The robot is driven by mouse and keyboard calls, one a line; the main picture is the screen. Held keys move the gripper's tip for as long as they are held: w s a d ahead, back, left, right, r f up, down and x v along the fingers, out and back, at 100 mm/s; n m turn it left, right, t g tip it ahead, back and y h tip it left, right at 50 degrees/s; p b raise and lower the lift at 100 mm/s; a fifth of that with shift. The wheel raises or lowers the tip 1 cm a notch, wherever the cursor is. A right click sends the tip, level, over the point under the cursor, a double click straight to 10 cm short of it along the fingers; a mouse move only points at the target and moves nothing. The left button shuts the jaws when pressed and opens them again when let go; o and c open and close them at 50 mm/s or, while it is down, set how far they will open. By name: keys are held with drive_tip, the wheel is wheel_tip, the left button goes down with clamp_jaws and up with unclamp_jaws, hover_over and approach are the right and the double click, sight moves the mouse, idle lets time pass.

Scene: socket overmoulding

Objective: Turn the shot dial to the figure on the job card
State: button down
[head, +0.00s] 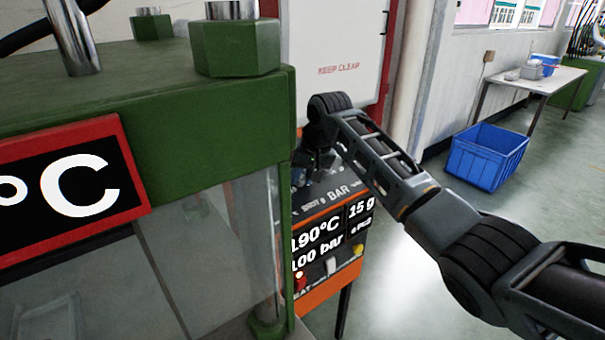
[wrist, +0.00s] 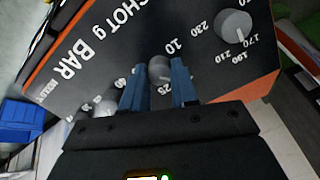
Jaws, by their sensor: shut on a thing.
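The shot dial (wrist: 160,68) is a grey round knob on the dark sloping panel (wrist: 95,60), with figures such as 10 and 25 beside it. My gripper (wrist: 158,72) has its two blue fingers shut on the dial, one on each side. The dial's pointer is not clear between the fingers. In the head view, my gripper (head: 312,165) is at the panel's upper part, and the dial is hidden. The display (head: 332,236) there reads 190°C, 15 g and 100 bar; another small line is unclear. I cannot tell whether it is the job card.
A second dial (wrist: 233,25), marked 170 to 230, is on the right in the wrist view; another knob (wrist: 104,106) is left of my fingers. The green press (head: 200,110) blocks the left of the head view. A blue crate (head: 487,157) stands on open floor.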

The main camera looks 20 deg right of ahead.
drive_tip(key=m+p, duration=0.2)
drive_tip(key=shift+r+m+p, duration=0.15)
drive_tip(key=shift+m+p, duration=0.15)
drive_tip(key=shift+p, duration=0.05)
drive_tip(key=shift+f+m+p, duration=0.2)
drive_tip(key=shift+m+p, duration=1.25)
drive_tip(key=shift+m, duration=0.75)
drive_tip(key=shift+d, duration=0.1)
drive_tip(key=c, duration=0.9)
unclamp_jaws()
drive_tip(key=shift+o, duration=0.2)
drive_tip(key=shift+r, duration=0.1)
drive_tip(key=v, duration=0.7)
drive_tip(key=shift+s+r+b, duration=0.2)
drive_tip(key=shift+r+b, duration=0.05)
drive_tip(key=shift+b, duration=0.05)
drive_tip(key=shift+d, duration=0.15)
